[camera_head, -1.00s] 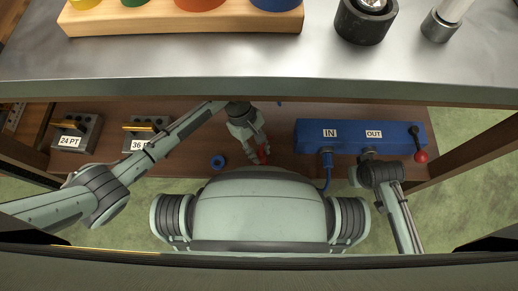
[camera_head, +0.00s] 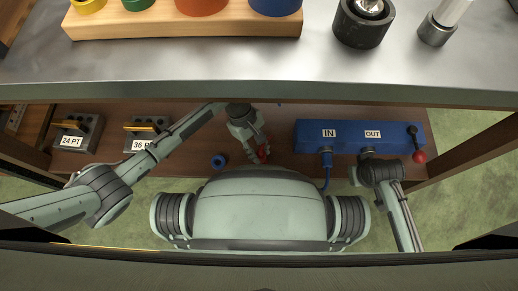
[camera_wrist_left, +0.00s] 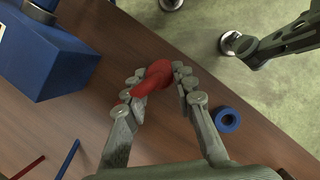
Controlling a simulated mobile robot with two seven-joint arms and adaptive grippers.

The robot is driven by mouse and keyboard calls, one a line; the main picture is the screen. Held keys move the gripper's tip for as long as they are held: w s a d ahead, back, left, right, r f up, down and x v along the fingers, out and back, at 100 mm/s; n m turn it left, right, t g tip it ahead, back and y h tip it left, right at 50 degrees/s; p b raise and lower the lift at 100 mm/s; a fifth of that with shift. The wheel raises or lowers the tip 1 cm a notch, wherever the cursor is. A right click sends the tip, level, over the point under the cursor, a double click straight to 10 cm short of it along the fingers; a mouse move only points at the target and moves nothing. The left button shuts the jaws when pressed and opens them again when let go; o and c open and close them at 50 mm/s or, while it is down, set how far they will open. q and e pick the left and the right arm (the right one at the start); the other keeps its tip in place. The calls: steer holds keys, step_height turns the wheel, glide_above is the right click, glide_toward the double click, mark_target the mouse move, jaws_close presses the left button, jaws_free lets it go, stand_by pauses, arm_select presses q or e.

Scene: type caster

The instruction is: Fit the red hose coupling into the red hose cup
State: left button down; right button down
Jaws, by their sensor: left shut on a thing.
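My left gripper (camera_head: 258,153) is low over the brown lower shelf, left of the blue IN/OUT box. In the left wrist view its two fingers (camera_wrist_left: 160,88) are closed on a smooth, tapered red piece, which I take for the red hose coupling (camera_wrist_left: 152,78). The piece lies tilted between the fingertips, wide end to the upper right; it also shows as a small red spot in the head view (camera_head: 263,152). I cannot pick out a separate red hose cup. My right arm shows at the right, but its gripper does not.
The blue box (camera_head: 350,136) has IN and OUT labels, a blue hose below IN and a red-knobbed lever (camera_head: 420,156). A blue ring (camera_head: 218,161) lies left of my left gripper. Two labelled blocks (camera_head: 79,133) stand farther left. The metal bench edge (camera_head: 240,89) overhangs behind.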

arm_select(q)
steer(key=shift+r, duration=0.1)
steer(key=shift+p, duration=0.5)
steer(key=shift+p, duration=0.4)
stand_by(0.5)
steer(key=shift+f+b, duration=0.65)
steer(key=shift+f, duration=0.9)
steer(key=c, duration=1.2)
jaws_free()
steer(key=shift+o, duration=0.2)
steer(key=v, duration=1.2)
steer(key=shift+d, duration=0.1)
